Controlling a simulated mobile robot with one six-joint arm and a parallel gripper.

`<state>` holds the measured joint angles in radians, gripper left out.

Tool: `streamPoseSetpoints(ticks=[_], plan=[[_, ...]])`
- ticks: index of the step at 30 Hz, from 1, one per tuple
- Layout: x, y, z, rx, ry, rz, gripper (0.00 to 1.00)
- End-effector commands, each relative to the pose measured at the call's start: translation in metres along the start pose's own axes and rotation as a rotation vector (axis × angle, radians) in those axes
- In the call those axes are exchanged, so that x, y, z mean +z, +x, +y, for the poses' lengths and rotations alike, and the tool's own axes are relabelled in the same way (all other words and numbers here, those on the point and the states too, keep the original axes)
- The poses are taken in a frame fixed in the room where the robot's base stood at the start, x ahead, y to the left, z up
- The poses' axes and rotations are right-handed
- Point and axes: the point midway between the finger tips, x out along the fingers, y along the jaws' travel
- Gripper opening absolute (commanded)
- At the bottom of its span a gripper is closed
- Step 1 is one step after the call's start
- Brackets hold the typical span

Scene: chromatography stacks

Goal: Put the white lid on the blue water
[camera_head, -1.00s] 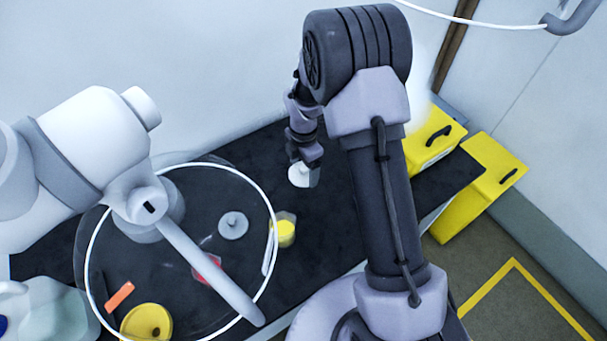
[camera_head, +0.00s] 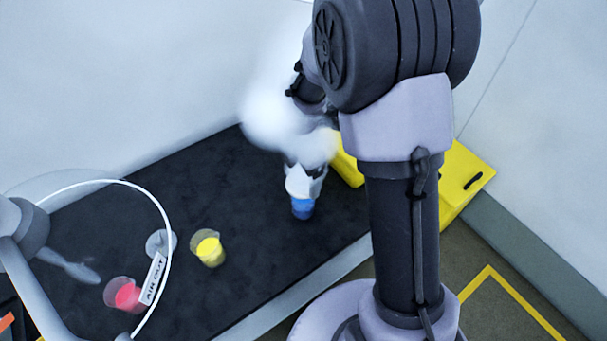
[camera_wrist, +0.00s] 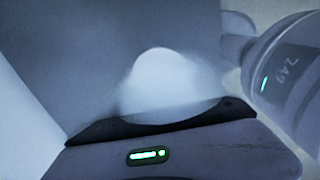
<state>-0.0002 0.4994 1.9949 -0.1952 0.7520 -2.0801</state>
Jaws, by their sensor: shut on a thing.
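My gripper (camera_head: 305,170) is at the back right of the black bench in the head view, shut on the white lid (camera_head: 303,185). The lid sits just above or on the cup of blue water (camera_head: 303,208). I cannot tell whether the two touch. The cup stands upright on the bench, its top hidden by the lid. In the wrist view a blurred pale dome (camera_wrist: 165,85) rises beyond a dark edge, and I cannot tell what it is.
A yellow cup (camera_head: 208,248) and a red cup (camera_head: 125,295) stand to the left on the black bench (camera_head: 240,285). A white ring with an "AIR OUT" tag (camera_head: 153,279) is near them. A yellow box (camera_head: 462,178) is at the right. A white haze partly covers my wrist.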

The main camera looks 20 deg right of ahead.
Motion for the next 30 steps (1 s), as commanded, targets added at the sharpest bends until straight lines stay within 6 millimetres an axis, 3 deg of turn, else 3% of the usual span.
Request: streamPoseSetpoints(ticks=[1, 5, 30], plan=[[0.0000, 0.0116, 0.0000, 0.000, 0.000, 0.000, 0.41], [0.0000, 0.0193, 0.0001, 0.000, 0.000, 0.000, 0.41], [-0.0001, 0.0168, 0.0002, 0.000, 0.001, 0.000, 0.41]])
